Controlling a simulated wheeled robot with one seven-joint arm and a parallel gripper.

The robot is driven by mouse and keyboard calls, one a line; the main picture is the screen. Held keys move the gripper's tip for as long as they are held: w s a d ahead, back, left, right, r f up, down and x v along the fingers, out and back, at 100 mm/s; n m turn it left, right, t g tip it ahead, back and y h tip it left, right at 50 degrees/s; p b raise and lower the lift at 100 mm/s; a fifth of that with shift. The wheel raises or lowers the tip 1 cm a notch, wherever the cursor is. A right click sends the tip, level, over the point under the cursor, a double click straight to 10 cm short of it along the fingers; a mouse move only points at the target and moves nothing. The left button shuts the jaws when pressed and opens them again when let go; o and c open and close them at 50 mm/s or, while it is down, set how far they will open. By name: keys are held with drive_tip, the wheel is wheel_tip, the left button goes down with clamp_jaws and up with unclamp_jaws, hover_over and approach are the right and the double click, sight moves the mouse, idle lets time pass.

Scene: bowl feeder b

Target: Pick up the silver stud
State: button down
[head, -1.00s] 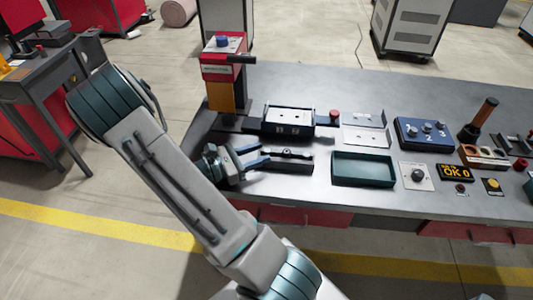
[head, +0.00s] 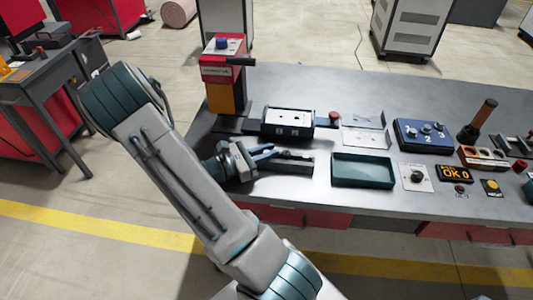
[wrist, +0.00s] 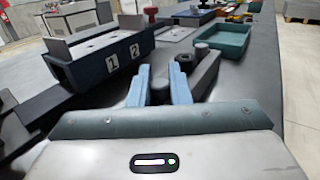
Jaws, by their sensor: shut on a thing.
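My gripper (head: 272,153) is just above the left part of a long dark block (head: 297,165) near the table's front edge. The dark block also shows in the wrist view, just right of the fingers, with a dark ring and a round knob on top.
A blue box marked 1 and 2 (head: 288,131) stands behind the gripper. A green tray (head: 362,184) is to the right. A red and yellow press (head: 222,72) stands at the back left. A blue three-button panel (head: 421,146) and an OK 0 display (head: 454,173) are further right.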

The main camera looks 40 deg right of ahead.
sight(267, 151)
drive_tip(key=shift+r, duration=0.4)
wheel_tip(267, 151, up, 3)
drive_tip(key=shift+r, duration=0.1)
drive_tip(key=s+a+r+p, duration=0.2)
drive_tip(key=s+r+p, duration=0.2)
drive_tip(key=s, duration=0.3)
drive_tip(key=shift+a+r, duration=0.35)
drive_tip(key=shift+r, duration=0.3)
drive_tip(key=s+p, duration=0.1)
drive_tip(key=p, duration=0.2)
drive_tip(key=s+a+r+p, duration=0.1)
drive_tip(key=p, duration=0.3)
drive_tip(key=s+p, duration=0.1)
drive_tip(key=p, duration=0.3)
drive_tip(key=shift+s+a+r, duration=0.15)
drive_tip(key=shift+s+r, duration=0.2)
